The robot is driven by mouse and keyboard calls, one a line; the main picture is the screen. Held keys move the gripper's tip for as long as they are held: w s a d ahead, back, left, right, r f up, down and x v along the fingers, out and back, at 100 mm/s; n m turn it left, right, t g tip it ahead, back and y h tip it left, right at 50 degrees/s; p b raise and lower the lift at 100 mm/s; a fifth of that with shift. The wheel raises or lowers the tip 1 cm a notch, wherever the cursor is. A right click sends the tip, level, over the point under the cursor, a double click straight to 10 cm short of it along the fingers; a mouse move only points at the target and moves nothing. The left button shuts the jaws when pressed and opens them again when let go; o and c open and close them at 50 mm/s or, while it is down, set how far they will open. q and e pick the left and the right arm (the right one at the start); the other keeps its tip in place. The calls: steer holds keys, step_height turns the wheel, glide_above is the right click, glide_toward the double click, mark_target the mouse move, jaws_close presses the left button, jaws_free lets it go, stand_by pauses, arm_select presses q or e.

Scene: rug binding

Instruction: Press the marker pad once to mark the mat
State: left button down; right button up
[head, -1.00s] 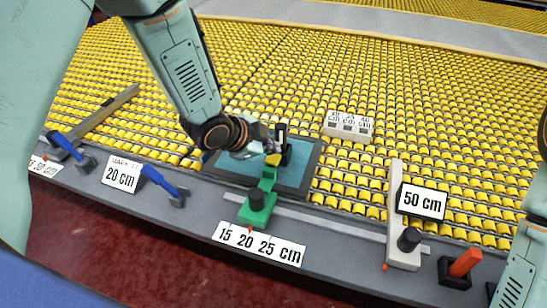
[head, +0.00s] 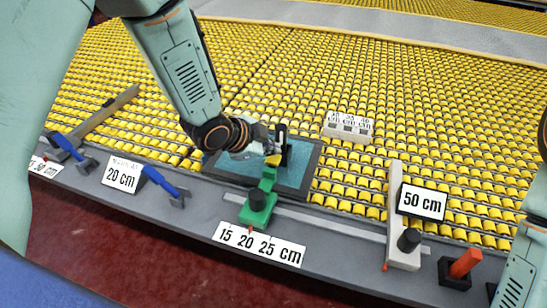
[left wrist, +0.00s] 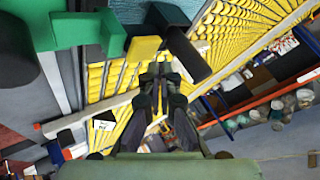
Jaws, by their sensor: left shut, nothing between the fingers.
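A small yellow pad (head: 274,160), which looks like the marker pad, sits at the end of that arm beside a black upright. It also shows in the left wrist view (left wrist: 143,48). My left gripper (left wrist: 160,75) is shut and empty, close by the pad; I cannot tell whether they touch. Its fingertips are mostly hidden in the head view. My right gripper is out of view.
A white gauge with a 50 cm sign (head: 422,202) and a red-handled block (head: 464,265) stand to the right. Blue-handled tools (head: 160,182) lie to the left. A white labelled block (head: 348,127) stands behind the mat, among yellow rollers (head: 400,100).

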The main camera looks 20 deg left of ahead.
arm_select(q)
steer(key=shift+w+f, duration=0.1)
steer(key=shift+f, duration=0.4)
steer(key=shift+f+b, duration=0.75)
stand_by(0.9)
steer(key=shift+r, duration=0.1)
steer(key=shift+r+p, duration=1.1)
steer(key=shift+r, duration=0.1)
step_height(320, 180, up, 5)
steer(key=p, duration=0.4)
steer(key=shift+p, duration=0.35)
